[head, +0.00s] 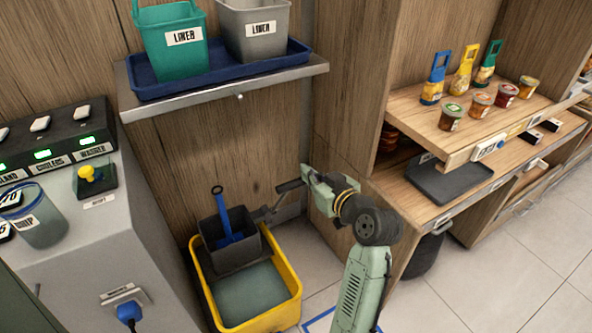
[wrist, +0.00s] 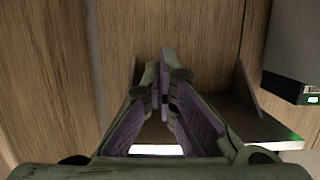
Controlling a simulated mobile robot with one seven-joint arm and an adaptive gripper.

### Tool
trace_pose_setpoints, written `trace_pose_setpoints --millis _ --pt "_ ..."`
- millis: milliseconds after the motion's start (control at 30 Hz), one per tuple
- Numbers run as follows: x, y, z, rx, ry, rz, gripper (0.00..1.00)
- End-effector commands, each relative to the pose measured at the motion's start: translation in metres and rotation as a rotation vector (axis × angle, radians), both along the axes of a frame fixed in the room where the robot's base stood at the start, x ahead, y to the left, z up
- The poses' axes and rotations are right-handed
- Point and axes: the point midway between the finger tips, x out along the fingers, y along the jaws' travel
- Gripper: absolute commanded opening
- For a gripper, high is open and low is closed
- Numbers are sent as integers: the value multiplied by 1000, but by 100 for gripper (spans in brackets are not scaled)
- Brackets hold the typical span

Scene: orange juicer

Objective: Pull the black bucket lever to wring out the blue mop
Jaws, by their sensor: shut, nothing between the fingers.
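The yellow mop bucket (head: 292,283) stands on the floor against the wooden wall, with grey water in it. The black wringer (head: 226,257) sits at its back. The blue mop (head: 229,228) stands in the wringer, its handle tilted up. The black lever (head: 289,186) slants up to the right from the wringer. My gripper (head: 306,175) is beside the upper end of the lever. Whether they touch I cannot tell. In the wrist view my gripper (wrist: 158,72) has its fingers together with nothing between them. Bucket, mop and lever cannot be made out there.
A metal wall shelf (head: 240,91) with a teal bin (head: 172,45) and a grey bin (head: 253,32) hangs above the bucket. A grey counter (head: 112,245) stands at left. A wooden shelf unit (head: 440,125) with jars is at right. Tiled floor (head: 500,270) is clear at lower right.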

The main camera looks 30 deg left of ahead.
Motion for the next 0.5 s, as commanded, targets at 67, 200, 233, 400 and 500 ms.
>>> trace_pose_setpoints --millis 67,200,233,400,500 --pt "0 0 0 0 0 0 0" --pt "4 6 -1 1 1 2 0" --pt "5 9 -1 1 1 3 0" --pt "19 35 -8 0 2 5 0" --pt "30 53 -13 -1 2 5 0"
